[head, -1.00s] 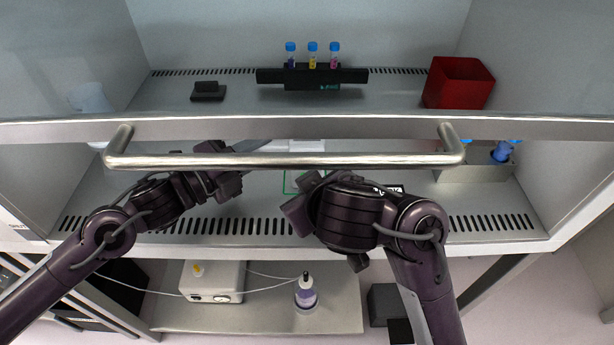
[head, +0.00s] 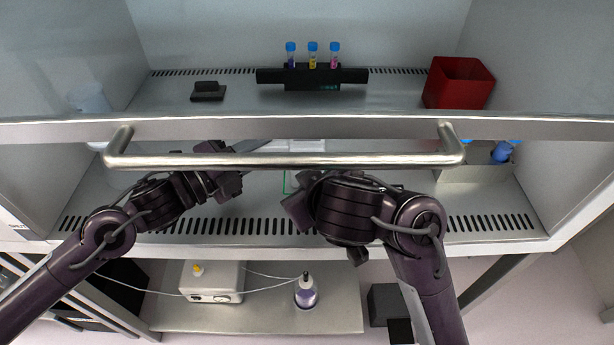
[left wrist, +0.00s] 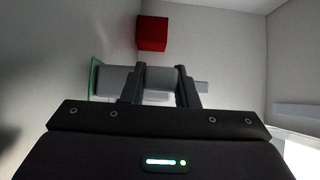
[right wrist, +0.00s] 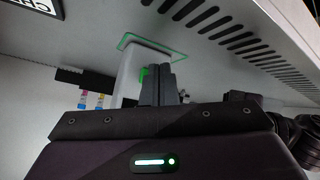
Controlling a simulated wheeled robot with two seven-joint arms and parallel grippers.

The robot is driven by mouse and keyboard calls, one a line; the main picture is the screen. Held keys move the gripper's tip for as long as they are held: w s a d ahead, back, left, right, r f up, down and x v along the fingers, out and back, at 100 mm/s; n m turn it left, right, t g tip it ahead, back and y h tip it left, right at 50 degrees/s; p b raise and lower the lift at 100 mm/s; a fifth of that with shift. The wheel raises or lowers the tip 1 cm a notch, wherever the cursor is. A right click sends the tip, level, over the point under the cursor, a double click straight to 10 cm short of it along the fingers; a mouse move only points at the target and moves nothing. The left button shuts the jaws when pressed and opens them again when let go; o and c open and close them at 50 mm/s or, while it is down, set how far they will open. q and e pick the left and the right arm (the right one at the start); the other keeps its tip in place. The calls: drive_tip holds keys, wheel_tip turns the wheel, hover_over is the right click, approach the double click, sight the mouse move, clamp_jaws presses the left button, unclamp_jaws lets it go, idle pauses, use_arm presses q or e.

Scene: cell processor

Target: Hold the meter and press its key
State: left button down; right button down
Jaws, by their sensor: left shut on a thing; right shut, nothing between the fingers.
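The meter is a pale grey-white block. In the left wrist view my left gripper (left wrist: 161,88) is shut on the meter (left wrist: 160,79), one finger on each side. In the right wrist view the meter (right wrist: 136,72) stands out pale, with a small green key (right wrist: 144,73) on it. My right gripper (right wrist: 162,86) is shut and empty, its fingertips beside the green key. I cannot tell if they touch it. In the head view my left gripper (head: 236,172) is partly behind the steel handle, and the right fingers are hidden by my own wrist.
A steel handle bar (head: 285,161) and the sash edge cross in front of the cabinet. A black rack (head: 312,76) with capped tubes, a red bin (head: 459,83) and a small black block (head: 208,91) stand behind. A grey holder (head: 470,174) with a blue-capped bottle is at right.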

drive_tip(key=shift+w, duration=0.45)
idle(0.6)
drive_tip(key=shift+s, duration=0.9)
drive_tip(key=shift+s, duration=2.5)
